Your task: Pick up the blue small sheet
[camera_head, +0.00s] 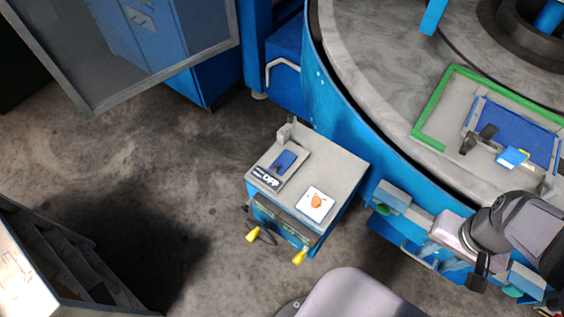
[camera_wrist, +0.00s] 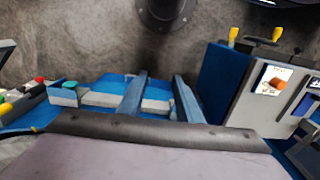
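A second small blue piece (camera_head: 512,157) with a yellow edge lies on a larger blue sheet (camera_head: 486,118) on the round table at the right. In the head view my wrist is at the lower right, in front of the round table, apart from both blue pieces.
A green frame (camera_head: 433,103) partly surrounds the large blue sheet. A control bar with green and red buttons shows in the wrist view. Open floor lies left of the cabinet.

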